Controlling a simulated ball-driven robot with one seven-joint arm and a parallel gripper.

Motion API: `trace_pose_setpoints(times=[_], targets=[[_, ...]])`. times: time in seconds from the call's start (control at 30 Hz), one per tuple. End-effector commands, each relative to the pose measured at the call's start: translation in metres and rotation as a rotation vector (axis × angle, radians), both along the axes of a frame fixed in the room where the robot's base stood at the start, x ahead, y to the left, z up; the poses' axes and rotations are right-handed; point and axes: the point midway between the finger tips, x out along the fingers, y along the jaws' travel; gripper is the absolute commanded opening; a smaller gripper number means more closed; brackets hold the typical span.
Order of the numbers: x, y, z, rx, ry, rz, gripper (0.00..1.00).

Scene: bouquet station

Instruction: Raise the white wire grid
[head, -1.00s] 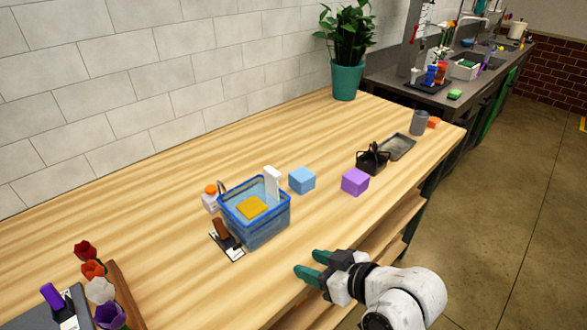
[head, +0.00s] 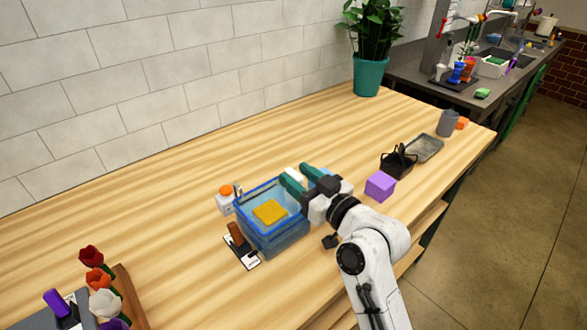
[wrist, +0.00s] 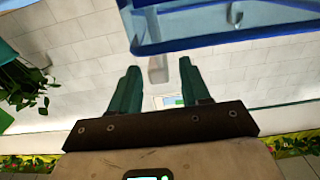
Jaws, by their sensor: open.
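A blue see-through bin (head: 275,240) stands on the wooden counter with a yellow block (head: 270,212) in it. A white upright piece (head: 293,174) rises at the bin's back right; in the wrist view it shows as a pale post (wrist: 158,72) between my fingers. I cannot tell whether it belongs to the wire grid. A pale patterned area (wrist: 195,17) shows inside the bin in the wrist view, too unclear to name. My gripper (head: 301,175) is open at the bin's right rim, its teal fingers on either side of the white piece. Contact cannot be told.
An orange-capped bottle (head: 226,199) and a card with a brown piece (head: 237,233) are left of the bin. A purple cube (head: 381,186) and black basket (head: 397,164) stand right. Flowers (head: 97,279) are front left.

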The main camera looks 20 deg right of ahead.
Motion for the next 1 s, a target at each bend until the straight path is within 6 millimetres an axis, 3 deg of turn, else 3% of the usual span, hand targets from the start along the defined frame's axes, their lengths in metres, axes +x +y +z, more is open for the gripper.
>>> trace_pose_setpoints(times=[0.2, 0.5, 1.0], targets=[[0.018, 0.006, 0.000, 0.000, 0.001, 0.000, 0.47], [0.020, 0.006, -0.001, 0.000, 0.001, -0.001, 0.47], [0.019, 0.006, -0.001, 0.000, 0.001, -0.001, 0.00]])
